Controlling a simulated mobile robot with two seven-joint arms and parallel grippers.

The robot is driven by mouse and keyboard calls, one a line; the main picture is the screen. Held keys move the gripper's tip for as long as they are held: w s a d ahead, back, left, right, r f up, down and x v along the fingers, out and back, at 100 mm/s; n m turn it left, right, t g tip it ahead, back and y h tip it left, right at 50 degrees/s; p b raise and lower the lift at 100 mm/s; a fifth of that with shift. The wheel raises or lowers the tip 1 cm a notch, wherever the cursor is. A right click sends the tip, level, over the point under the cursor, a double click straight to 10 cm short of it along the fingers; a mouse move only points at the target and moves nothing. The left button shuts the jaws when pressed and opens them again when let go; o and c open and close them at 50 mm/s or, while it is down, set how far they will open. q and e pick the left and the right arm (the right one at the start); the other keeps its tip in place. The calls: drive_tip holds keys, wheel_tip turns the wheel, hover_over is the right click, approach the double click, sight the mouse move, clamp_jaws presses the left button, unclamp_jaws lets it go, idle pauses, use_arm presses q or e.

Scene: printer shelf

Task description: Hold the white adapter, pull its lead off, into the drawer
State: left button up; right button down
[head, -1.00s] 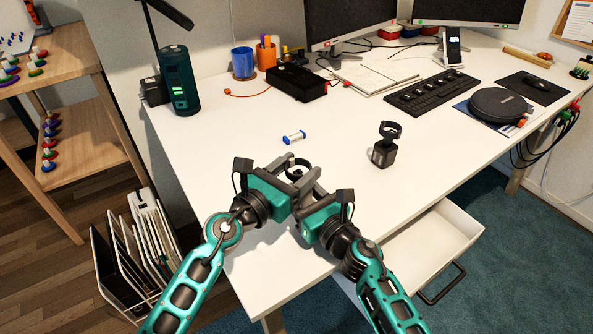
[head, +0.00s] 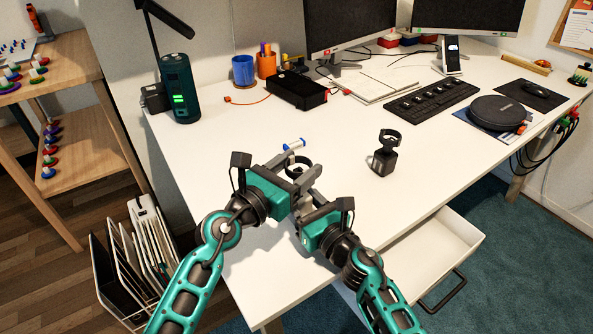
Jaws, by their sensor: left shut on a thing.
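My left gripper (head: 301,175) is low over the front of the white desk, its fingers shut. The white adapter is hidden between the fingers and cannot be made out clearly. A black looped lead (head: 299,161) shows just beyond the fingertips. My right gripper (head: 312,199) is close beside it, nearer the front edge; whether its fingers are open or shut cannot be told. The white drawer (head: 440,239) is pulled out at the lower right, its visible inside empty.
A black adapter with a looped lead (head: 384,158) stands on the desk to the right. A blue and white battery-like cylinder (head: 294,144) lies just beyond my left gripper. A black box (head: 296,91) and keyboard (head: 432,100) are farther back. The desk between is clear.

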use_arm(q)
drive_tip(key=shift+r, duration=1.5)
use_arm(e)
drive_tip(key=shift+c, duration=1.6)
unclamp_jaws()
drive_tip(key=shift+s, duration=0.1)
use_arm(q)
drive_tip(key=shift+f, duration=0.15)
use_arm(e)
drive_tip(key=v, duration=1.2)
